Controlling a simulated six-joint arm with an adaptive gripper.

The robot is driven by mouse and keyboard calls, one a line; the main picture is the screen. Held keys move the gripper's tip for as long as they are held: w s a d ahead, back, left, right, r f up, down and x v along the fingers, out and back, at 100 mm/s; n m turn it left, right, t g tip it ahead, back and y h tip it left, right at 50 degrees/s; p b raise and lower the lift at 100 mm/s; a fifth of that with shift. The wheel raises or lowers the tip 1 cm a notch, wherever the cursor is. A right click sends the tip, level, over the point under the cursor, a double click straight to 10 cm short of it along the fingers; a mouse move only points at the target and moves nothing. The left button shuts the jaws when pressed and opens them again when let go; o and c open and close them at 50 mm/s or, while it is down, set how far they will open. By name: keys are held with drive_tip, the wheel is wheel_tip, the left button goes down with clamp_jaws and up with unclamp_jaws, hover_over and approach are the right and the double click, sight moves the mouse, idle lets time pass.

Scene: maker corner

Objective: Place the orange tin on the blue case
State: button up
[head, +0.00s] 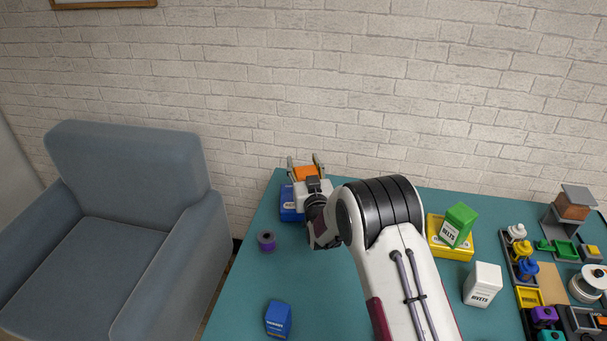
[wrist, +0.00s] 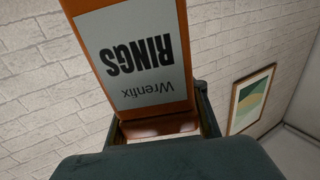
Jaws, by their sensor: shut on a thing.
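The orange tin (head: 305,173) is between the fingers of my gripper (head: 305,166) at the back left of the table. It fills much of the wrist view (wrist: 140,55), where its grey label reads "Wrenfix RINGS" upside down. My gripper is shut on the tin. The blue case (head: 287,212) lies on the table just below and in front of the tin in the head view, partly hidden by my gripper. I cannot tell whether the tin touches the case or is above it.
A purple spool (head: 267,241) and a blue box (head: 278,319) are on the teal table (head: 245,290). On the right are a green tin (head: 459,225) on a yellow case (head: 456,252), a white rivets box (head: 482,285) and a parts organiser. A brick wall stands behind.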

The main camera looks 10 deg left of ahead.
idle(0.3)
drive_tip(key=shift+f, duration=1.75)
drive_tip(key=shift+f, duration=0.2)
drive_tip(key=o, duration=1.2)
drive_tip(key=shift+s+r, duration=0.1)
drive_tip(key=shift+r, duration=0.05)
drive_tip(key=v, duration=1.1)
drive_tip(key=shift+s+d, duration=0.2)
drive_tip(key=shift+s, duration=0.15)
